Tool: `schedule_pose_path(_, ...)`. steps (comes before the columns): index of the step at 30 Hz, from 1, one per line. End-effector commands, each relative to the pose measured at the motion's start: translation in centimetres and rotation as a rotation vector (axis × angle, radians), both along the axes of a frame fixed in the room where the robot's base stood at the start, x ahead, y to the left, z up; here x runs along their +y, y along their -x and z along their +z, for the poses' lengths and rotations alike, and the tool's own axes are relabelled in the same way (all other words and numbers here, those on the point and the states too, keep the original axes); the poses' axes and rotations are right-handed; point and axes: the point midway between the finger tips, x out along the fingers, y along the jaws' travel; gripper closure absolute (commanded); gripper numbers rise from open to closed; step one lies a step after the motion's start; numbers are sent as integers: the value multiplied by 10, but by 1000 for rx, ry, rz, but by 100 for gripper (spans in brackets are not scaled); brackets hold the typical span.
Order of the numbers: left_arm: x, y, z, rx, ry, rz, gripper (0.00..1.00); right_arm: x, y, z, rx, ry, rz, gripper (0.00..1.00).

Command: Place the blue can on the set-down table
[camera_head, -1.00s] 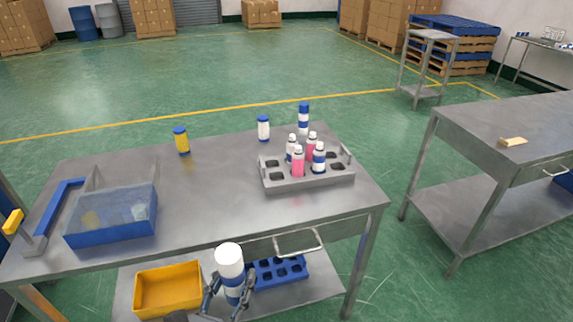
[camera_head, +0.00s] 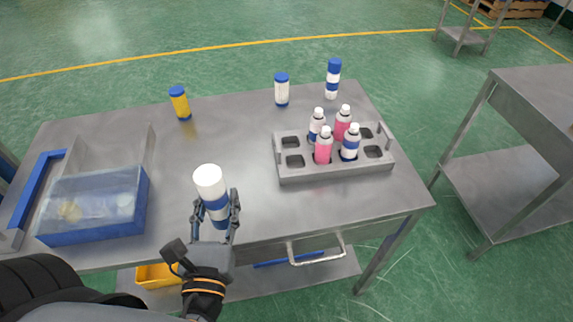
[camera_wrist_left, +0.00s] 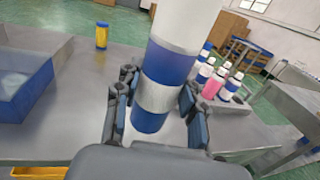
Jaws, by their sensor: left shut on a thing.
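My left gripper (camera_head: 216,218) is shut on a can with white and blue bands and a white top (camera_head: 210,185). The can is close to upright, near the front edge of the steel table (camera_head: 235,130); I cannot tell how high its base is. In the left wrist view the can (camera_wrist_left: 168,75) stands between the two fingers (camera_wrist_left: 155,108), which grip its lower blue and white bands. A second steel table (camera_head: 540,110) stands at the right; I cannot tell which is the set-down table. My right gripper is not in view.
A grey rack (camera_head: 335,170) holds several white, blue and pink cans. A yellow can (camera_head: 180,103), a white can with blue lid (camera_head: 281,90) and a blue-banded can (camera_head: 333,80) stand behind. A blue-framed clear box (camera_head: 95,205) is at left. The table's middle is clear.

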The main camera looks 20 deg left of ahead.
Motion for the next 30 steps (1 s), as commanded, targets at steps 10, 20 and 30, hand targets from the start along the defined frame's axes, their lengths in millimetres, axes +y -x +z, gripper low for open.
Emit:
schedule_pose_path(10, 9, -23, -13, -7, -1, 3, 97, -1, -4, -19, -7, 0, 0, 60)
schedule_pose_path(20, 35, -92, -47, -1, -4, 2, 97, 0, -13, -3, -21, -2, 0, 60)
schedule_pose_path(30, 47, -123, -89, -1, -3, 1, 97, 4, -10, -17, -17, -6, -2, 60)
